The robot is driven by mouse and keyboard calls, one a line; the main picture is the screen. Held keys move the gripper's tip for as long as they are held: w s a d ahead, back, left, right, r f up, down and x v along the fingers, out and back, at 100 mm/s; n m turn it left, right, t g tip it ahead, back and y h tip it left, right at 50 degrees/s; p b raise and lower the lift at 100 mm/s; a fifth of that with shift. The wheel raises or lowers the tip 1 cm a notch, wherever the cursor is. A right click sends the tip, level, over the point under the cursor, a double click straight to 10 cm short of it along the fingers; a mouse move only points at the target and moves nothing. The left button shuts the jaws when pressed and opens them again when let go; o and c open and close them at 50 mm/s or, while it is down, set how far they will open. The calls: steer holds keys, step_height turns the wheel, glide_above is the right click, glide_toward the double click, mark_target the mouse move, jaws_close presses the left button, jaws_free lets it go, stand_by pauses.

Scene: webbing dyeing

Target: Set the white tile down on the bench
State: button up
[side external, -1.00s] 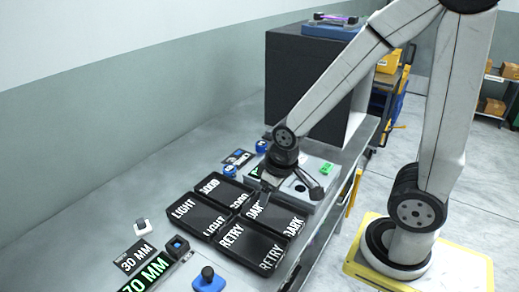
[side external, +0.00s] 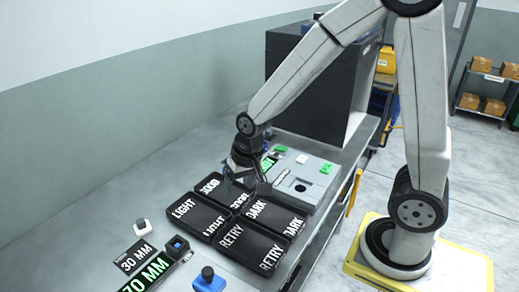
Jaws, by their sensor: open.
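A small white square piece (side external: 302,158) lies on top of the grey device (side external: 318,190), behind its round dark opening. I cannot tell whether this is the white tile. Another small white piece with a dark part (side external: 142,226) sits on the bench (side external: 95,215) at the left. My gripper (side external: 246,178) is open, with its fingers spread above the far end of the GOOD tray (side external: 211,186), beside the grey device. No tile shows between the fingers, though the space there is small and dark.
Black trays marked LIGHT (side external: 183,208), DARK (side external: 290,222) and RETRY (side external: 270,262) fill the middle. A large dark box (side external: 318,95) stands behind. The bench at far left is clear.

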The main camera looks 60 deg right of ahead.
steer(key=w+a+f+m+y, duration=0.1)
steer(key=w+a+m, duration=0.2)
steer(key=w+m, duration=0.3)
steer(key=w+a+f+m+y, duration=0.1)
steer(key=w+a+m, duration=0.2)
steer(key=w, duration=0.4)
steer(key=m+y, duration=0.2)
steer(key=m, duration=0.7)
glide_toward(140, 220)
steer(key=a+f, duration=0.1)
steer(key=f, duration=0.1)
steer(key=shift+w+a+g, duration=0.25)
steer(key=shift+w+g, duration=0.15)
steer(key=shift+w, duration=0.1)
steer(key=shift+h, duration=0.3)
steer(key=shift+x, duration=1.2)
steer(key=shift+x, duration=2.6)
steer(key=shift+c, duration=0.2)
jaws_close()
